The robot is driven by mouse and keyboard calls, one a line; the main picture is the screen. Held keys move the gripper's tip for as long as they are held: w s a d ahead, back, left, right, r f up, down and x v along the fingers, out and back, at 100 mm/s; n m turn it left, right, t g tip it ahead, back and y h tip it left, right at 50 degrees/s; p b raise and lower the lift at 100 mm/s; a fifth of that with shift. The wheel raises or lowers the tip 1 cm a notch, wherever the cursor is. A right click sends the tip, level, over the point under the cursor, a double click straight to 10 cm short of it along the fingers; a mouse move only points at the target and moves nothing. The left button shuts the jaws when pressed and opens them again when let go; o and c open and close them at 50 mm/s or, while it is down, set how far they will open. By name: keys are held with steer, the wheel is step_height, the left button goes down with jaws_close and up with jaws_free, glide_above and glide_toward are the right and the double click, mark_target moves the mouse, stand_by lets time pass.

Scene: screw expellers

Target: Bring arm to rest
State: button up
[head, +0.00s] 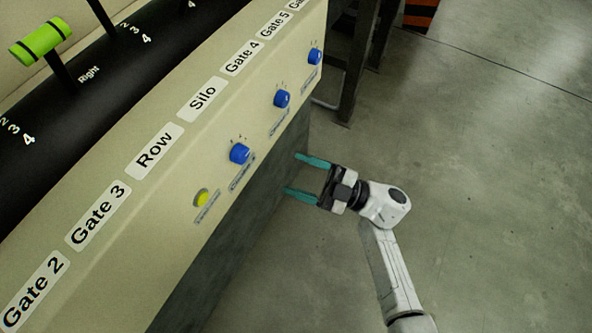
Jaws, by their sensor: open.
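My gripper (301,175) is open and empty, with two teal fingers spread apart and pointing left. It is in the middle of the head view, in front of the lower side of the cream control panel (150,215). My white arm reaches up from the bottom right, bent at the wrist. The fingers appear apart from the panel's knobs. Whether the fingertips touch the dark side below the panel, I cannot tell.
The panel carries blue knobs (239,153), a yellow button (202,198) and gate labels. A green-handled lever (40,42) stands at the top left. A dark metal frame (358,60) stands behind. The concrete floor (500,170) at right is clear.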

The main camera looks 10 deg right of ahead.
stand_by(0.4)
steer(key=w+d+r+m+t+h+p, duration=0.25)
steer(key=w+d+m+t+h, duration=0.2)
steer(key=d+m+h, duration=0.35)
steer(key=w+d+r+m+t+h+p, duration=0.1)
steer(key=w+d+r+m+t+h, duration=0.2)
steer(key=d+m+t+h, duration=0.45)
steer(key=s+d+f+m+g+h+p, duration=0.1)
steer(key=s+d+m+g+h+p, duration=0.15)
steer(key=s+d+g+h, duration=0.35)
steer(key=s+d+f+m+g+h+p, duration=0.2)
steer(key=s+d+f+m+g, duration=0.25)
steer(key=s, duration=0.25)
steer(key=s+a+g+y+p, duration=0.1)
steer(key=s+g, duration=0.3)
steer(key=s, duration=0.4)
steer(key=s+a+r+n+g+y+p, duration=0.1)
steer(key=s+a+g, duration=0.3)
steer(key=s, duration=0.5)
steer(key=shift+s+a+g+y, duration=0.15)
steer(key=shift+s+g+y, duration=0.15)
steer(key=shift+y, duration=0.55)
